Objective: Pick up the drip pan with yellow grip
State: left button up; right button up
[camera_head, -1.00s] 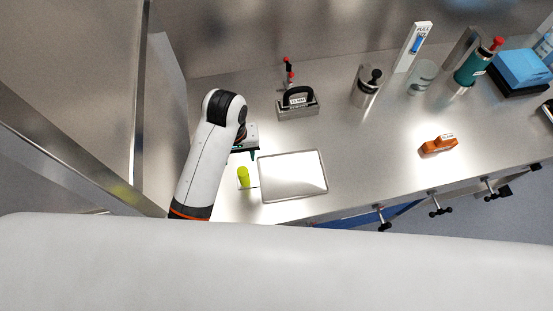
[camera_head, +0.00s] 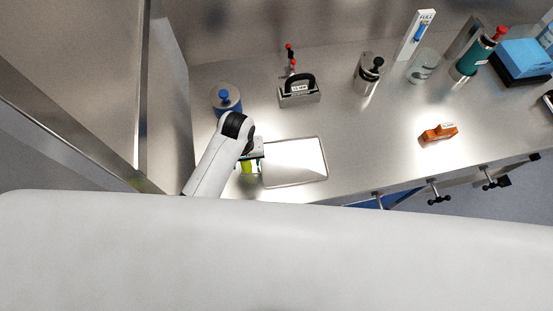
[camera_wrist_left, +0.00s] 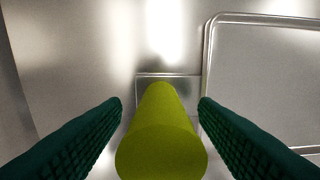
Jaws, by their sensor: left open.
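The drip pan (camera_head: 296,160) is a flat, shiny metal tray lying on the steel counter. Its rim also shows at the right of the left wrist view (camera_wrist_left: 207,60). Its yellow-green grip (camera_head: 246,167) stands at the pan's left side. In the left wrist view the grip (camera_wrist_left: 161,135) is a round cylinder between my fingers. My left gripper (camera_wrist_left: 160,108) is open, one dark green finger on each side of the grip, with gaps showing. In the head view the left gripper (camera_head: 250,158) is over the grip and partly hides it. My right gripper is not in view.
A blue-topped metal canister (camera_head: 226,98) stands behind my left arm. A block with a black handle (camera_head: 299,92), a steel flask (camera_head: 369,72) and an orange object (camera_head: 439,132) stand on the counter. The counter between pan and orange object is clear.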

pick_arm(q)
jog(key=shift+w+f, duration=0.1)
jog(key=shift+f, duration=0.05)
jog(key=shift+c, duration=0.4)
grip_shut()
